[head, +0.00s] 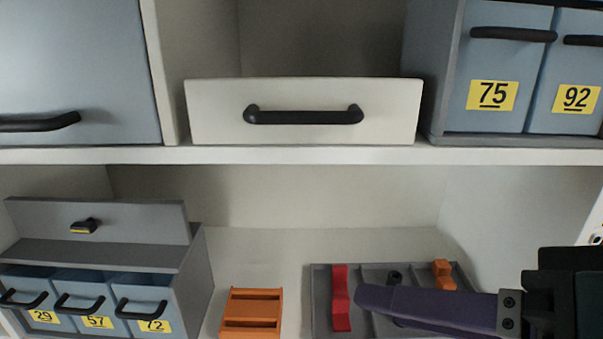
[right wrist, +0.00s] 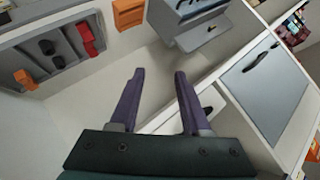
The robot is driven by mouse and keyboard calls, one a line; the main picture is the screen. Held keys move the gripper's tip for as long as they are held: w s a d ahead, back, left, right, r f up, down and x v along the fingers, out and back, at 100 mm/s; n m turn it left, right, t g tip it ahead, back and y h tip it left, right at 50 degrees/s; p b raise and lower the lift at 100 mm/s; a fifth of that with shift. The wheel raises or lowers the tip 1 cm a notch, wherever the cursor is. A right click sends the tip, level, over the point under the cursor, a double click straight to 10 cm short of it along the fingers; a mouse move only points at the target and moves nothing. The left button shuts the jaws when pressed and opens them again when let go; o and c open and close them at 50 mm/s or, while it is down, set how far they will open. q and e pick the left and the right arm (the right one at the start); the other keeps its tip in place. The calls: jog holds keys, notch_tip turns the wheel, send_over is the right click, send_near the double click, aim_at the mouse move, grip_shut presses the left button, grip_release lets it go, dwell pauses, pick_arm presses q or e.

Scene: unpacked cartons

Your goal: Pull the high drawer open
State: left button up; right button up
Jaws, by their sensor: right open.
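The high drawer (head: 305,92) is a white-fronted box on the upper shelf, in the middle of the head view. Its front carries a black horizontal bar handle (head: 303,117). I cannot tell whether it is pulled out at all. My right gripper (head: 378,310) has purple fingers and reaches in from the lower right, below the shelf board and apart from the handle. In the right wrist view my right gripper (right wrist: 157,78) is open, with nothing between its fingers. My left gripper is not in view.
The shelf board (head: 300,155) lies between drawer and gripper. A grey tray (head: 318,300) with red and orange pieces sits below, beside an orange box (head: 252,312). A grey drawer unit (head: 190,270) stands lower left. Blue drawers (head: 505,70) and a blue-grey front (head: 75,70) flank above.

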jog(key=w+a+r+m+t+y+b, duration=0.2)
jog(key=w+r+m+t+y+b, duration=0.1)
jog(key=w+r+y+b, duration=0.15)
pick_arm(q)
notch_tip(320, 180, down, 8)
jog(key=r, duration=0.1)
pick_arm(e)
jog(key=m+t+y, duration=0.1)
jog(key=m+t, duration=0.1)
jog(key=m, duration=0.1)
send_near(307, 121)
jog(key=w, duration=0.1)
jog(key=p+x, duration=0.2)
jog(key=x, duration=0.2)
jog(key=p+x, duration=0.1)
jog(key=x, duration=0.4)
jog(key=shift+a+r+p, duration=0.15)
jog(key=shift+a+p, duration=0.2)
jog(key=shift+a, duration=0.1)
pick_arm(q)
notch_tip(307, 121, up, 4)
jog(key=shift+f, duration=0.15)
pick_arm(e)
jog(key=shift+w+a, duration=0.2)
jog(key=shift+a, duration=0.05)
grip_shut()
